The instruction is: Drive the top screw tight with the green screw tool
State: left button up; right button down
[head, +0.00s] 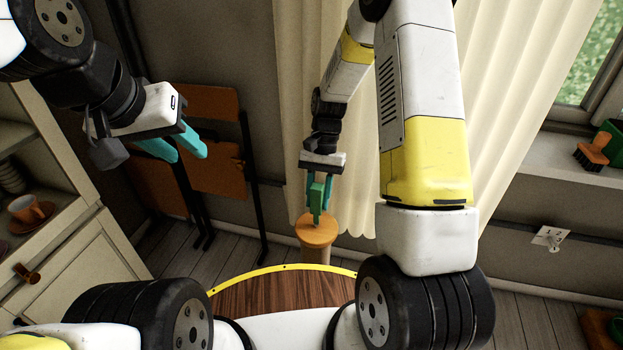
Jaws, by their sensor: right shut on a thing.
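My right gripper (318,207) points down near the middle of the head view. Its teal fingers are shut on the green screw tool (317,193), which hangs upright between them. The tool's lower end is just above or at the round orange-brown top of a wooden post (316,231); I cannot tell whether they touch. I cannot make out a screw there. My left gripper (189,157) is at upper left with its two teal fingers apart and nothing between them.
Cream curtains (510,90) hang behind my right arm. Folded wooden chairs (205,165) lean on the wall at left. A shelf cabinet (75,255) with an orange cup (27,210) stands far left. A brush (592,152) lies on the windowsill. A dark wooden surface (285,293) with a yellow rim shows below.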

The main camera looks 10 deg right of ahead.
aim_at(318, 183)
jog(key=shift+f, duration=0.35)
dwell(2.0)
jog(key=shift+r, duration=0.1)
dwell(3.5)
jog(key=shift+r, duration=3.05)
